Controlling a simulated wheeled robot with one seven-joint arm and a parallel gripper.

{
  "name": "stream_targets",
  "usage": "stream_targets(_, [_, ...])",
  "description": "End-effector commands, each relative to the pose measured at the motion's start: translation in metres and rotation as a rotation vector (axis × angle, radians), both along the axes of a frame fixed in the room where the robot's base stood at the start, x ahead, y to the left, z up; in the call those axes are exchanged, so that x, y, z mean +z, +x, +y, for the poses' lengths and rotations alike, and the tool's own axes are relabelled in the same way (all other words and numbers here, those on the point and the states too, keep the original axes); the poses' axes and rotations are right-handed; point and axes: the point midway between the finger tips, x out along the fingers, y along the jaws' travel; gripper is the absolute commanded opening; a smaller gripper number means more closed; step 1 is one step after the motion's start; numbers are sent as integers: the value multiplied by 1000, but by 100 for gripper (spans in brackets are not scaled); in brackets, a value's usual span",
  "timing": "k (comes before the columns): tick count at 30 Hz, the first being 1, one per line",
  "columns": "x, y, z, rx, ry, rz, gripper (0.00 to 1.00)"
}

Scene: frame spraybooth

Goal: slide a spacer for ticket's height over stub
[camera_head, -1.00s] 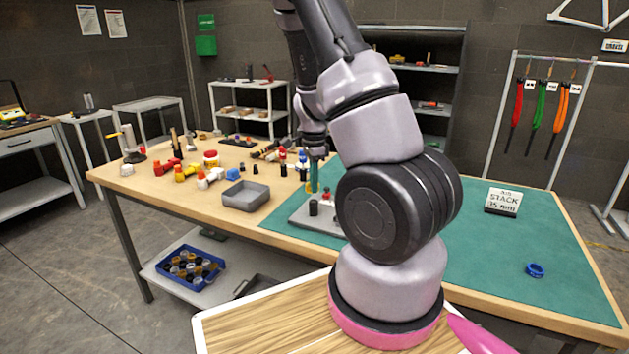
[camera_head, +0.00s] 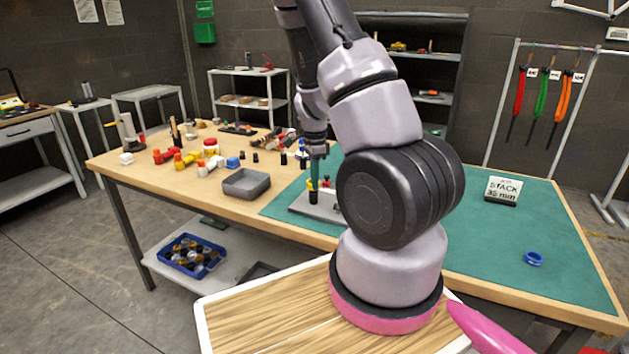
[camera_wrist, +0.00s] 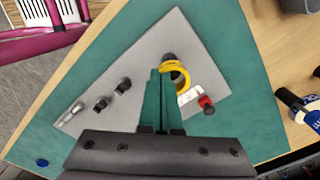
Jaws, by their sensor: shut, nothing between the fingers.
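My gripper (camera_wrist: 160,78) is shut and empty, its green fingers pointing down over the grey plate. In the head view my gripper (camera_head: 315,187) is low over the plate (camera_head: 300,208), partly hidden by my arm. A yellow ring (camera_wrist: 176,76) lies on the plate beside my fingertips, tilted against a dark upright stub (camera_wrist: 169,57); the fingers partly cover them, so I cannot tell whether the ring is around the stub. A blue ring (camera_head: 533,258) lies on the green mat.
Black posts (camera_wrist: 124,85) stand in a row on the plate, and a red knob (camera_wrist: 206,103) stands by a white label. A grey tray (camera_head: 246,184) and several coloured parts sit on the wooden table left of the mat. The mat's right side is mostly clear.

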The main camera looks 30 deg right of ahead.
Motion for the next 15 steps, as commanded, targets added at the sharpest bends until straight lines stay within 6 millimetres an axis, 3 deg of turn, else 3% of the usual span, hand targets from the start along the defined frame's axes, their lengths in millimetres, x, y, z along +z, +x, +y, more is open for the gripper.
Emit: stream_targets(15, [-8, 0, 0, -1, 0, 1, 0])
